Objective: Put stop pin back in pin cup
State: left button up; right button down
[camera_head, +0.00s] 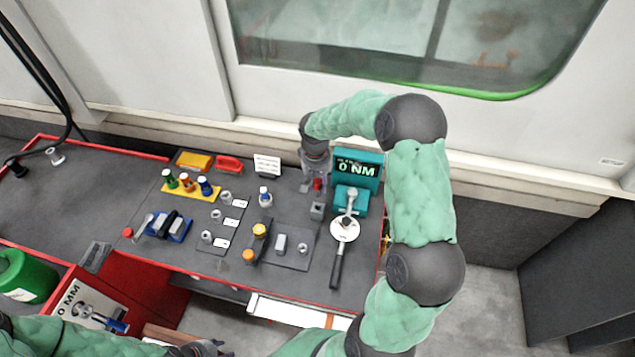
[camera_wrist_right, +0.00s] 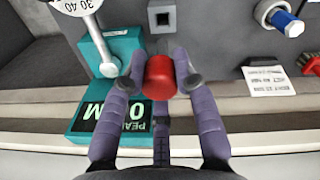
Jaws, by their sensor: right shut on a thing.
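The stop pin shows as a red knob (camera_wrist_right: 159,78) between the fingertips of my right gripper (camera_wrist_right: 155,82) in the right wrist view. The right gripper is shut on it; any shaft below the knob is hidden. In the head view the red knob (camera_head: 317,184) shows under the right gripper (camera_head: 315,177). The pin cup, a small grey square block with a dark opening (camera_head: 317,211), stands just in front of the pin, apart from it. It also shows at the top of the right wrist view (camera_wrist_right: 162,14). My left gripper (camera_head: 205,348) is at the bottom edge, partly cut off.
A teal torque tester (camera_head: 357,170) reading 0 NM stands right of the pin, with a torque wrench (camera_head: 338,262) in front. The wall is close behind.

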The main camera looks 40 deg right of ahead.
aim_at(318, 196)
jog(key=shift+f+b, duration=1.8)
jog(key=shift+f, duration=1.05)
jog(key=shift+f+b, duration=1.9)
jog(key=shift+f, duration=0.8)
jog(key=c, duration=1)
grip_release()
jog(key=shift+o, duration=0.6)
jog(key=shift+r, duration=0.15)
jog(key=r, duration=1.1)
jog(key=shift+w+a+r, duration=0.1)
jog(key=shift+a+r, duration=0.15)
jog(key=shift+r, duration=0.15)
